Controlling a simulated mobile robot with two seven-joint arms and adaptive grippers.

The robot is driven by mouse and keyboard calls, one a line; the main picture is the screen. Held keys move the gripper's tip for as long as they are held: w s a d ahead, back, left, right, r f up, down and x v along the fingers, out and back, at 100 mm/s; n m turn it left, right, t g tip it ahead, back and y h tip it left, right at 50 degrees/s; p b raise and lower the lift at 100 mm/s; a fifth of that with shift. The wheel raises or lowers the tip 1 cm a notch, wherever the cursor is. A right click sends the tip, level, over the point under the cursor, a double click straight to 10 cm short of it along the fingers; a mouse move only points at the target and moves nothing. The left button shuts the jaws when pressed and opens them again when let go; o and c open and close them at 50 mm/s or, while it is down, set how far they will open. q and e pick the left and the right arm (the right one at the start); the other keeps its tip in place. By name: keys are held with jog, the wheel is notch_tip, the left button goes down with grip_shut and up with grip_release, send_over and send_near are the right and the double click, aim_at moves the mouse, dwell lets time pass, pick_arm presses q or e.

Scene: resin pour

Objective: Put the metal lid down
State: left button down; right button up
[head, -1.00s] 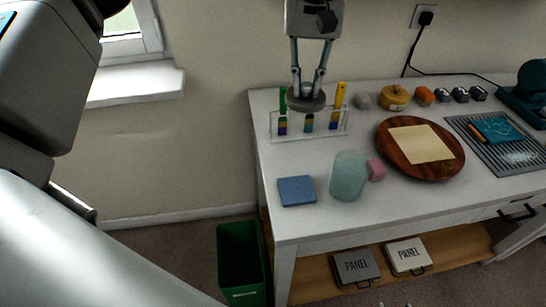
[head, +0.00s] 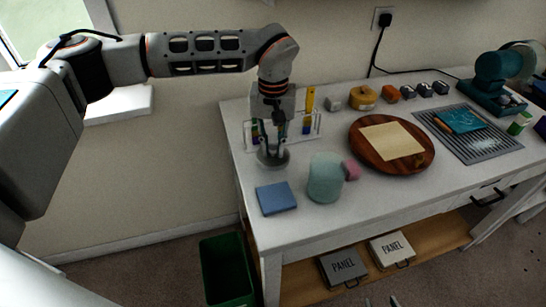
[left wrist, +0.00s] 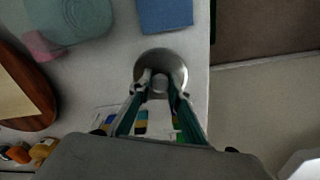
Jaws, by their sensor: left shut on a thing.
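My left gripper (head: 271,146) points down, shut on the knob of the round grey metal lid (head: 273,160). The lid is level, over the table's left part, between the test-tube rack and the blue square. I cannot tell whether it touches the tabletop. In the left wrist view the lid (left wrist: 161,56) is held between my left gripper's fingertips (left wrist: 160,84), close to the table edge. The white table (head: 238,168) has bare top around the lid. Two small grey tips of my right gripper (head: 381,301) show apart at the head view's bottom edge.
The blue square (head: 276,198), pale green jar (head: 325,178) and pink block (head: 352,169) stand near the lid. The tube rack (head: 314,132) is just behind it. A round wooden board (head: 364,155) lies to the right. A green bin (head: 225,270) stands below.

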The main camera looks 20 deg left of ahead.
aim_at(273, 157)
pick_arm(q)
jog(key=shift+f, duration=2.05)
jog(key=shift+f, duration=0.15)
jog(key=c, duration=1.9)
grip_release()
notch_tip(273, 157, up, 12)
jog(key=shift+r, duration=0.15)
